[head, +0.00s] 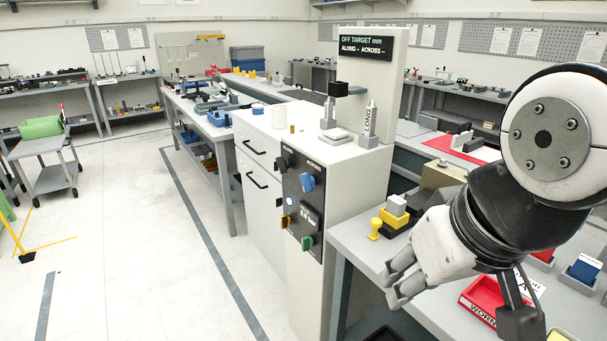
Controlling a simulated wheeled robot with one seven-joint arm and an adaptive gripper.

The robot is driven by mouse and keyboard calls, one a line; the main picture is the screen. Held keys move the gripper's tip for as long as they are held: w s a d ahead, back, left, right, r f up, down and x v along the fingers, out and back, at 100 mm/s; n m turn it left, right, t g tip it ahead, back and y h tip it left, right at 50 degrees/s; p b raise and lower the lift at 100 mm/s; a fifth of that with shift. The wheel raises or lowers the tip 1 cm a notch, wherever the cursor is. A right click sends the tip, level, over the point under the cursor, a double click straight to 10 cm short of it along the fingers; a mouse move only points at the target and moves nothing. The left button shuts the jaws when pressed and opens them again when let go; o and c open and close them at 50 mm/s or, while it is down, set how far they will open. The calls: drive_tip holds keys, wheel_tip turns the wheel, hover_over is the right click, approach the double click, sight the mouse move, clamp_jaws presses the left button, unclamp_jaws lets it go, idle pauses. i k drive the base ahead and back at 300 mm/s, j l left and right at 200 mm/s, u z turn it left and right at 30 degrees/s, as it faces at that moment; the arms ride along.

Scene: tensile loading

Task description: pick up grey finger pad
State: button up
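I cannot single out the grey finger pad with certainty. A small pale grey block (396,204) sits on a yellow block on the grey bench at right, and it may be the pad. My gripper (393,287) hangs over the front edge of this bench, below and close to that block in the picture. Its two grey fingers point down and left, a gap shows between them, and I see nothing held. My arm comes in from the right and hides part of the bench top.
A red tray (486,300) marked with lettering lies right of my gripper, with grey holders, one with a blue piece (584,271), further right. A white cabinet (340,180) with a control panel and an "OFF TARGET" display (366,47) stands left of the bench.

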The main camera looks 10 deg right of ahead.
sight(396, 206)
drive_tip(key=i+z, duration=0.1)
drive_tip(key=z, duration=0.3)
drive_tip(key=i+j+z, duration=0.1)
drive_tip(key=z, duration=0.25)
drive_tip(key=j+z, duration=0.2)
drive_tip(key=z, duration=0.2)
drive_tip(key=i+j+z, duration=0.15)
drive_tip(key=j, duration=0.2)
drive_tip(key=i+j+z, duration=0.15)
drive_tip(key=j, duration=0.15)
drive_tip(key=j+z, duration=0.15)
drive_tip(key=j, duration=0.2)
drive_tip(key=i+j, duration=0.1)
drive_tip(key=j, duration=0.25)
drive_tip(key=i+j, duration=0.1)
drive_tip(key=j, duration=0.25)
drive_tip(key=i+j, duration=0.1)
drive_tip(key=j, duration=0.25)
drive_tip(key=z, duration=0.05)
